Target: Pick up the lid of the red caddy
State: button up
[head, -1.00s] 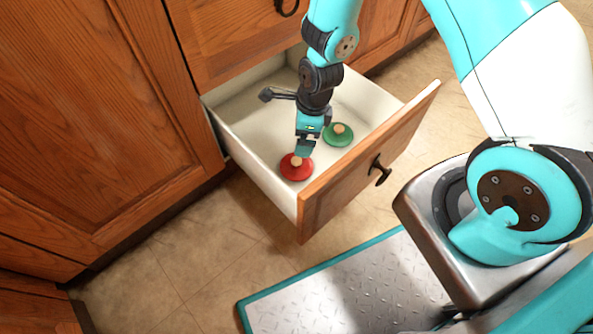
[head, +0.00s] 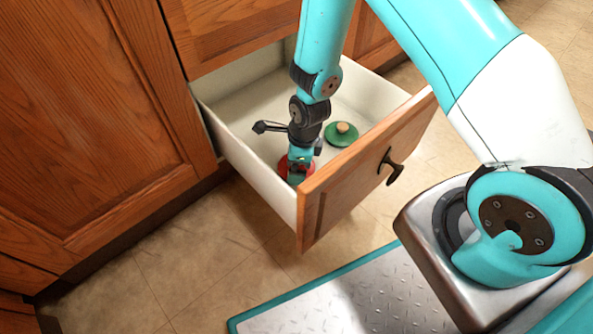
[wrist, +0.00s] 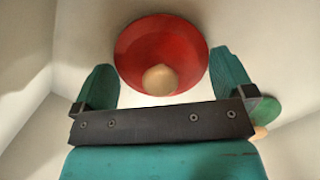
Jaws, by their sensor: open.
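The red lid (head: 283,166) lies in the open drawer, mostly hidden behind my gripper in the head view. In the wrist view the red lid (wrist: 140,45) shows as a round red disc with a pale wooden knob (wrist: 159,80). My gripper (head: 296,178) points down into the drawer over the lid. In the wrist view my gripper (wrist: 168,75) is open, with the knob between its two teal fingers and clear space on both sides. No caddy body is visible.
A green lid (head: 341,134) with a wooden knob lies to the right in the same drawer. The drawer's wooden front (head: 365,165) and pale side walls (head: 245,150) surround my gripper closely. The drawer floor behind is bare.

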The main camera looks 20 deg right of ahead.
jog(key=shift+r, duration=0.1)
jog(key=c, duration=0.7)
jog(key=shift+r, duration=0.1)
